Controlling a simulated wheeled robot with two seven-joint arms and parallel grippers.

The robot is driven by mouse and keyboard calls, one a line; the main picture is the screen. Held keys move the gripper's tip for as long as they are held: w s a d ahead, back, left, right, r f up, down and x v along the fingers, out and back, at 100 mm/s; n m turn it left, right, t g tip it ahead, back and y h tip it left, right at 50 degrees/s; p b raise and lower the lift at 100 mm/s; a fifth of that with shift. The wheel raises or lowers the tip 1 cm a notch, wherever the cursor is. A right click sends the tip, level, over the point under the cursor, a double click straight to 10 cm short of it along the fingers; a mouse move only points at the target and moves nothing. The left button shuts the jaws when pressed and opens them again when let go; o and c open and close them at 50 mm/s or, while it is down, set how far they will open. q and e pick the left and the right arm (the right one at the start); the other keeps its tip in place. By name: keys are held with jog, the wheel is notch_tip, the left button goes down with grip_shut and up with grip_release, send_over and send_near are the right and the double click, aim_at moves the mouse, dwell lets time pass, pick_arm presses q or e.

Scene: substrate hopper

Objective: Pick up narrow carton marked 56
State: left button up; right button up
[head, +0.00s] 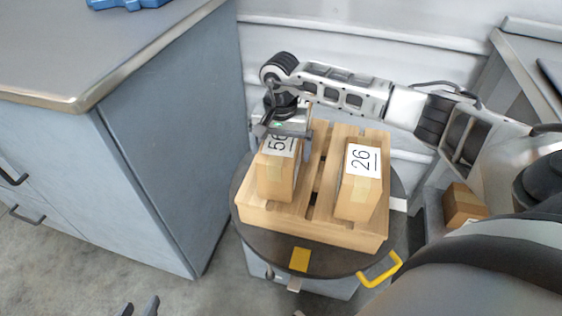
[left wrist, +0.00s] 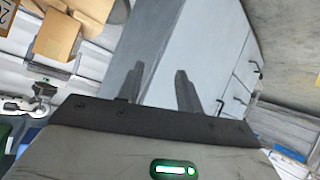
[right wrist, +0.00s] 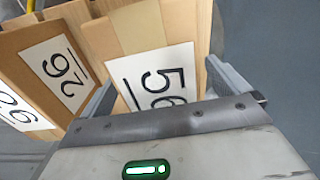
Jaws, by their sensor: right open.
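The narrow carton marked 56 (head: 275,178) stands upright on the left part of a wooden pallet (head: 335,232). In the right wrist view its top label (right wrist: 158,78) shows between my fingers. My right gripper (head: 287,128) is open at the carton's far end, with one finger on each side of it; I cannot tell whether they touch. My left gripper (left wrist: 158,85) is open and empty. Only its fingertips show at the bottom left of the head view (head: 139,308), away from the pallet.
A carton marked 26 (head: 358,190) stands to the right on the same pallet, with a gap between. The pallet rests on a round dark platform (head: 325,262) with a yellow handle (head: 382,272). A grey cabinet (head: 165,130) stands close left. Another carton (head: 462,205) lies at right.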

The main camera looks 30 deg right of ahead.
notch_tip(320, 180, down, 4)
jog(key=shift+r+b, duration=0.2)
jog(key=shift+b, duration=0.1)
jog(key=shift+r, duration=0.15)
jog(key=c, duration=1.4)
jog(key=shift+c, duration=0.2)
